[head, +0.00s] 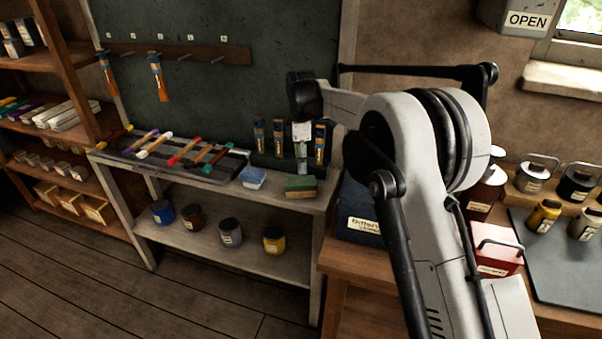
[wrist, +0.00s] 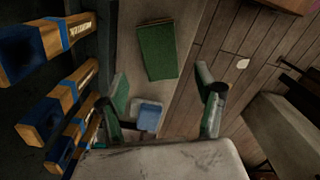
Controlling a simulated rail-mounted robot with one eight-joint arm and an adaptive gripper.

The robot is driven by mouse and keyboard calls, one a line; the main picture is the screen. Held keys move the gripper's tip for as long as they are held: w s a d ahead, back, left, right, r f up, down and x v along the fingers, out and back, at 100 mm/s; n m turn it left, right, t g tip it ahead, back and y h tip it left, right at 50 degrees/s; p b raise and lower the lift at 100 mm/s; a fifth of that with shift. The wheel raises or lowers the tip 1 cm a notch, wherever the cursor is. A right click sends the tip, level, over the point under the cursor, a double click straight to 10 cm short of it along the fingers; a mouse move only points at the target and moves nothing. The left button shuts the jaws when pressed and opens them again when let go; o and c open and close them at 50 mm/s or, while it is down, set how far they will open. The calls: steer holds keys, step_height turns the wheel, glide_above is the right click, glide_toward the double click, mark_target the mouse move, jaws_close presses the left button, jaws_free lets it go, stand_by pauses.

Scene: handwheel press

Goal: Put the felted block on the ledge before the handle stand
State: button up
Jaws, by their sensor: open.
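The felted block, green on top with a brownish side, lies on the pale ledge (head: 222,200), in front of the handle stand (head: 262,161); I see the block in the head view (head: 300,187) and wrist view (wrist: 157,52). The stand holds several upright handles with blue bands, seen at the left of the wrist view (wrist: 62,95). My gripper (head: 302,168) points down over the ledge beside the stand. In the wrist view my gripper (wrist: 165,98) has its fingers apart with nothing gripped; the felted block is outside them. Exact clearance is unclear.
A blue-and-white block (head: 253,178) lies left of the felted block. Several jars (head: 230,232) stand on the shelf below. A dark blue box (head: 358,212) stands on the wooden bench to the right.

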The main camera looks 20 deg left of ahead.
step_height(320, 180, up, 2)
steer(key=shift+r, duration=0.25)
steer(key=s+d+r+m+t, duration=0.1)
steer(key=s+d+r+m, duration=0.25)
steer(key=d+r, duration=0.4)
steer(key=s+d+r+m+t+y, duration=0.1)
steer(key=s+d+r+m, duration=0.25)
steer(key=d, duration=0.65)
steer(key=s+d+r+m+t, duration=0.1)
steer(key=s+d+r+m, duration=0.25)
steer(key=d+r, duration=0.4)
steer(key=s+d+f+m+t, duration=0.1)
steer(key=s+d+f+m, duration=0.2)
steer(key=s+d, duration=0.4)
steer(key=s+d+f+m+t, duration=0.1)
steer(key=s+d+f+m, duration=0.2)
steer(key=s, duration=0.8)
steer(key=s+d+f+m+t+h, duration=0.1)
steer(key=s+d+f+m+t, duration=0.1)
steer(key=s+d+m, duration=0.4)
steer(key=s+d+f, duration=0.1)
steer(key=s+d, duration=0.3)
steer(key=d, duration=0.1)
